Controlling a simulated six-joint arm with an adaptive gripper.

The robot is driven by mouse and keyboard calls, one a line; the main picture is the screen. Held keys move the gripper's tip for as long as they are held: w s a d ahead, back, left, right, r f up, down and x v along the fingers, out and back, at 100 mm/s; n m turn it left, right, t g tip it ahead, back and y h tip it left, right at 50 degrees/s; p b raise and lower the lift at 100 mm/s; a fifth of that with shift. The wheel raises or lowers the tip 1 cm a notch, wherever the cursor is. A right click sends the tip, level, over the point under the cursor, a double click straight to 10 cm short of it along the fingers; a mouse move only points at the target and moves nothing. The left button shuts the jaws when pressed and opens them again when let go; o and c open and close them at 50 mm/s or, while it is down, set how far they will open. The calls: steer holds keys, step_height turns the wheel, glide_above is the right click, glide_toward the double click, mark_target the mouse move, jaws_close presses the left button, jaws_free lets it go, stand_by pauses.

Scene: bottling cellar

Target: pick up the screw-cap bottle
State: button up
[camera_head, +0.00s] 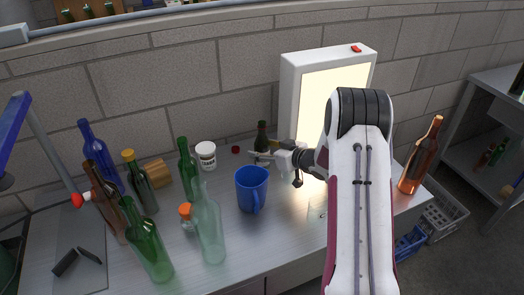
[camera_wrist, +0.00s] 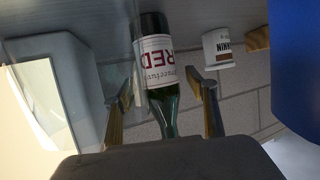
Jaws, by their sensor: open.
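A dark green bottle (camera_head: 262,138) stands in front of the back wall, left of the light box. Other capped bottles stand at left: a dark one with a yellow-orange cap (camera_head: 143,185) and a small one with an orange cap (camera_head: 187,217).
A blue mug (camera_head: 251,190) stands just in front of my gripper. A white labelled jar (camera_head: 206,155) and a small red cap (camera_head: 236,149) are to its left. The lit light box (camera_head: 289,100) is close on the right. Several bottles crowd the left; an amber bottle (camera_head: 420,157) stands far right.

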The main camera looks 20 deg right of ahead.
mark_target(265, 125)
steer(key=shift+w+a+f, duration=0.1)
steer(key=shift+w, duration=0.2)
steer(key=c, duration=1.6)
steer(key=shift+o, duration=0.2)
steer(key=shift+r, duration=0.4)
steer(key=shift+r, duration=4.6)
